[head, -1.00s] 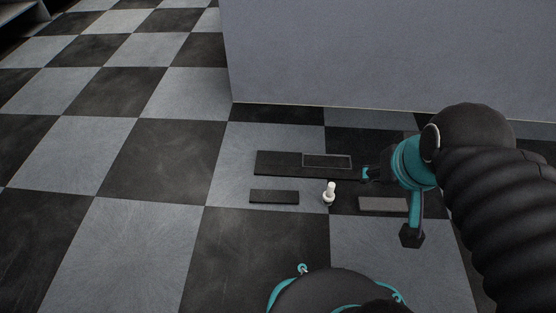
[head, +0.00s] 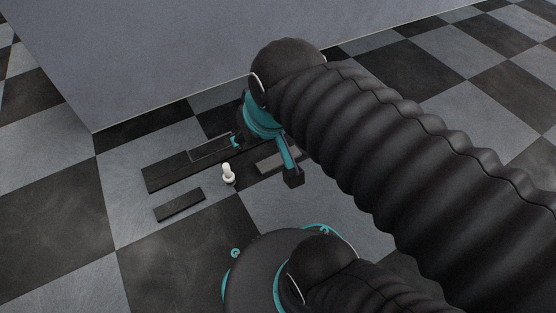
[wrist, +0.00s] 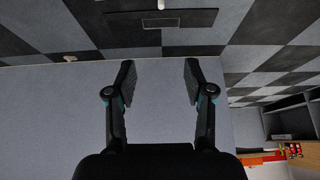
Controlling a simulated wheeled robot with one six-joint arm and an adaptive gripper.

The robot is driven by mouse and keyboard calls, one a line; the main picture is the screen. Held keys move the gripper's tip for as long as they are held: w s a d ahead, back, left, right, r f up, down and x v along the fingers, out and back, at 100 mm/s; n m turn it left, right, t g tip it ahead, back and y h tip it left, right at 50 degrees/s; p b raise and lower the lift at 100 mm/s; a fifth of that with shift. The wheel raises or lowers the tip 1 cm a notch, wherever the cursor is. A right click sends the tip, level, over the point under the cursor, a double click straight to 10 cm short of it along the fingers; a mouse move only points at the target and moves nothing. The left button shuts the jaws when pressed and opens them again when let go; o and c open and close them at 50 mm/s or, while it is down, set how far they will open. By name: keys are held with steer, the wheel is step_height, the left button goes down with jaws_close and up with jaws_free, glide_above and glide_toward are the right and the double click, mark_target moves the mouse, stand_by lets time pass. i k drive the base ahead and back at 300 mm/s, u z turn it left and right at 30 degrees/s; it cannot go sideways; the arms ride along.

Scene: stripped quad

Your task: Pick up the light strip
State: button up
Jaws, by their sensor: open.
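A lighter grey strip (head: 268,163) lies flat on the floor in the head view; it looks like the light strip. My gripper (head: 264,159) is open above it, one finger to each side in the picture. One finger hides part of the strip, and the height of the gripper over it is hard to tell. In the wrist view my two fingers (wrist: 159,78) are wide apart with nothing between them, facing a grey wall. A dark board with a paler rectangle (wrist: 160,22) shows at the top of that view.
A long dark board (head: 160,178) lies on the floor with a framed rectangle (head: 209,149) on it. A small dark strip (head: 180,205) and a white upright piece (head: 228,174) are close by. A grey wall (head: 150,60) stands behind. Shelves (wrist: 290,120) show right.

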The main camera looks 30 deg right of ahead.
mark_target(269, 164)
steer(key=u, duration=3.1)
steer(key=k, duration=1.4)
steer(key=z, duration=1.45)
